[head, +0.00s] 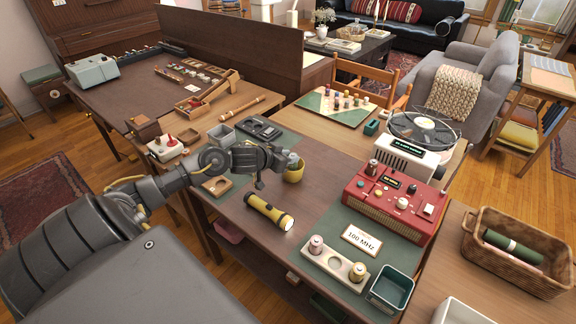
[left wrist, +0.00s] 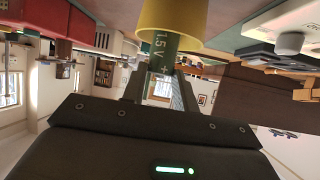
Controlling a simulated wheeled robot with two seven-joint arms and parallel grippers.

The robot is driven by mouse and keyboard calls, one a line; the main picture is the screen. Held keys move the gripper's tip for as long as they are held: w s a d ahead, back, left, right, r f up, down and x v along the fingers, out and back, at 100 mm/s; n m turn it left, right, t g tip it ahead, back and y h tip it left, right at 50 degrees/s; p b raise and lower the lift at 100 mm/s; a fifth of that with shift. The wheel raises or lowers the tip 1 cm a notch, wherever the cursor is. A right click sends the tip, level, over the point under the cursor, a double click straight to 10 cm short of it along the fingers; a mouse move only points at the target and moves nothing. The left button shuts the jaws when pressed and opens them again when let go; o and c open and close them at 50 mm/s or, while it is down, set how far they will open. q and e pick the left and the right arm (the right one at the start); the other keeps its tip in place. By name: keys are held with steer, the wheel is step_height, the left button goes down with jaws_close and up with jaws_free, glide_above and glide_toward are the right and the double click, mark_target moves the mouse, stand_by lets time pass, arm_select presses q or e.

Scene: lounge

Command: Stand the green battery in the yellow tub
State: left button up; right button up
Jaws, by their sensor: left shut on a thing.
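The yellow tub (head: 293,175) stands on the dark tabletop, just right of my left gripper (head: 270,167) in the head view. My left gripper is shut on the green battery (left wrist: 163,52), which shows between the fingers in the left wrist view. The battery's dark green side carries a 1.5 V mark and a plus sign. Its far end overlaps the yellow tub (left wrist: 172,14) in that view. I cannot tell how deep it sits in the tub or whether it touches it. My right gripper is not in view.
A yellow flashlight (head: 269,211) lies in front of the tub. A red radio (head: 394,205) stands to the right. Bare tabletop lies between tub and radio.

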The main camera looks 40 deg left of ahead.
arm_select(q)
steer(key=shift+w+a+f, duration=0.1)
steer(key=shift+w+f, duration=0.05)
steer(key=shift+f, duration=0.8)
steer(key=shift+w+a+f, duration=0.1)
steer(key=shift+f, duration=0.8)
steer(key=shift+f, duration=0.1)
steer(key=o, duration=0.8)
